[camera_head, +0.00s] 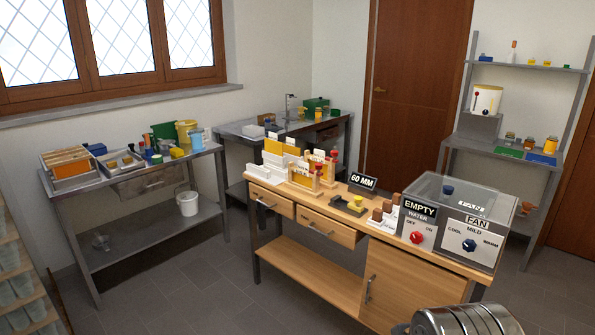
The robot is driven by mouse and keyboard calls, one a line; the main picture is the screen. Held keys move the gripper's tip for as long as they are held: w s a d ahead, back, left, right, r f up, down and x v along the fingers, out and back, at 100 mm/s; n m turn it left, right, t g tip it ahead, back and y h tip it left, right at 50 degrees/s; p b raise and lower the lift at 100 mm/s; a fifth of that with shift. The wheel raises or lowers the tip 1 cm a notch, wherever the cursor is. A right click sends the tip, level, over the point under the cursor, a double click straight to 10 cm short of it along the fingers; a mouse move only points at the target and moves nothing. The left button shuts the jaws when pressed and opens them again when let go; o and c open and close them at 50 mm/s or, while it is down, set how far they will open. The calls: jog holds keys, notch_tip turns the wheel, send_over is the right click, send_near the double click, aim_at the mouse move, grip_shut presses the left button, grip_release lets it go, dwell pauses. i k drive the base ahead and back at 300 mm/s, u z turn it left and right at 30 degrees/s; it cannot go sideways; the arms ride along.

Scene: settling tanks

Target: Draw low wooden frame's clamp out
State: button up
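Two small wooden frames holding yellow and white upright pieces stand on the wooden desk. The front frame (303,184) has a red-topped clamp post (317,170) at its right end. The frame behind it (326,170) has a similar red-topped post (334,155). The front one looks lower, but at this size I cannot tell for sure which is the low frame. The posts look upright at the frame ends; how far each clamp is in or out is too small to tell. My gripper is not in view.
The wooden desk (300,224) also carries white racks (262,172), a "60 MM" sign (362,182), a dark tray (347,211) and a control box (460,233). A cluttered metal bench (150,238) stands left. A banded metal cylinder (465,321) fills the bottom right. Grey floor (190,285) lies open in front.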

aim_at(318, 165)
jog(key=z, duration=0.05)
jog(key=i, duration=2)
jog(key=u, duration=0.7)
jog(key=i, duration=0.8)
jog(key=u, duration=0.2)
